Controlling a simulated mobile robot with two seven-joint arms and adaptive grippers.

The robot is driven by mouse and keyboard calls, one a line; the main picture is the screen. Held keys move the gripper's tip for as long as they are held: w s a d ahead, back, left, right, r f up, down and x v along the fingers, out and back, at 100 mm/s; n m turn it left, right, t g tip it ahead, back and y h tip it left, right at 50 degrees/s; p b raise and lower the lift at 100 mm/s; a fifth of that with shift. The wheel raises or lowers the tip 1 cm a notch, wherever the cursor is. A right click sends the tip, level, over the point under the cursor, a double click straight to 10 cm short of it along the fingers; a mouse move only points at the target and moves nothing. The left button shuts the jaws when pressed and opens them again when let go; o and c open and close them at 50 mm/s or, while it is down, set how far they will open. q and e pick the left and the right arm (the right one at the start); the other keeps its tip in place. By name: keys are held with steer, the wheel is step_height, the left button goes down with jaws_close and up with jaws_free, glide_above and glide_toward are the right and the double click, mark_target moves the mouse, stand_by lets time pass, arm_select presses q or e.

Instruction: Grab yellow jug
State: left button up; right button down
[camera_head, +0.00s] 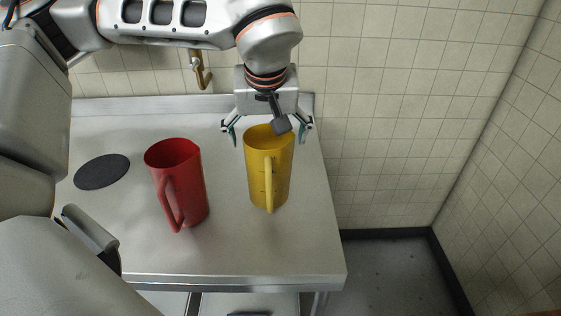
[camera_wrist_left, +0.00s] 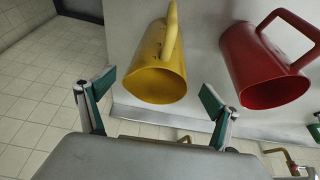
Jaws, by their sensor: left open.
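The yellow jug (camera_head: 281,180) stands upright on the metal table, its handle facing the front. My left gripper (camera_head: 267,128) is open above and around the jug's rim, one finger on each side, with space between fingers and jug. In the left wrist view the yellow jug (camera_wrist_left: 157,68) lies ahead of the open fingers of the gripper (camera_wrist_left: 157,98), its mouth toward the camera. A red jug (camera_head: 180,185) stands upright to the left of the yellow one; it also shows in the left wrist view (camera_wrist_left: 258,62). My right gripper does not show.
The metal table (camera_head: 232,245) has bare room in front of and between the jugs. A dark round disc (camera_head: 102,172) lies at the left. A brass tap (camera_head: 200,70) sticks out of the tiled wall behind. The table's right edge is close to the yellow jug.

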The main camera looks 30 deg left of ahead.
arm_select(q)
steer(key=shift+x, duration=3.85)
steer(key=shift+s+d, duration=0.1)
steer(key=shift+s, duration=0.1)
steer(key=c, duration=1.7)
